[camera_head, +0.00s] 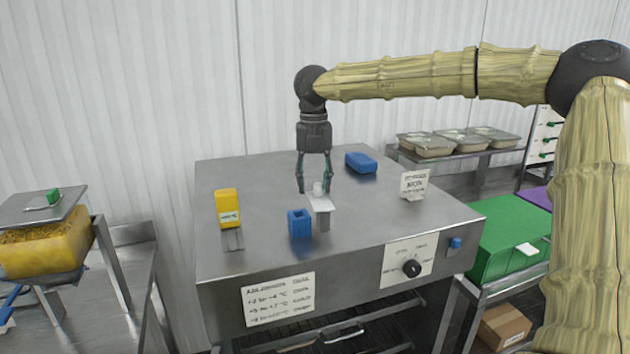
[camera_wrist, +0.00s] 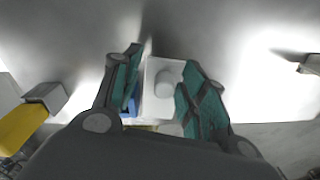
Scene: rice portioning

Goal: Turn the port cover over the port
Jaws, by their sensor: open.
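The port cover is probably the pale flat plate with a round knob (camera_head: 319,200) on the steel worktop, on top of a short grey post (camera_head: 324,222). In the wrist view my fingers (camera_wrist: 160,92) mostly hide this block.
A yellow box (camera_head: 228,208) on a metal stand is at the worktop's left. A blue case (camera_head: 361,162) lies at the back. A sign (camera_head: 414,184) stands at the right. A dial (camera_head: 411,268) is on the front panel. The worktop (camera_head: 260,180) is bare between these.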

